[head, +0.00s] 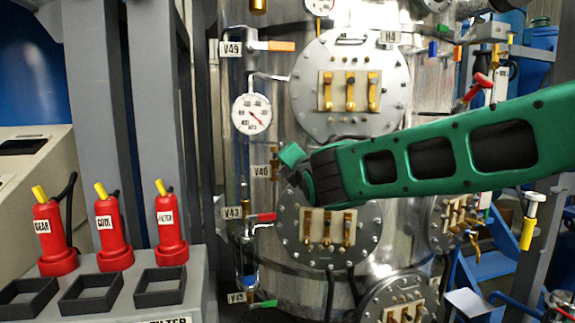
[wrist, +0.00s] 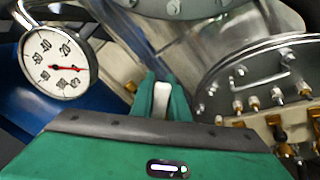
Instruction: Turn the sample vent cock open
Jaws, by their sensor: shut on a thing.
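My green gripper (head: 291,155) is beside the V40 label in the head view, in front of the steel vessel. In the wrist view, my gripper's fingers (wrist: 162,92) are shut on a white handle (wrist: 161,100), which sits between them. In the head view, my gripper and arm hide the handle. A brass fitting (head: 274,167) shows just left of my gripper, next to the V40 label (head: 261,171). No label names the sample vent cock, and the handle's turn angle is unclear.
A pressure gauge (head: 251,114) hangs above left of my gripper. An orange-handled valve (head: 281,46) is above and a red-handled valve (head: 265,217) below. Round bolted hatches, upper (head: 350,85) and lower (head: 330,235), are close by. Red bottles (head: 113,232) stand at left.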

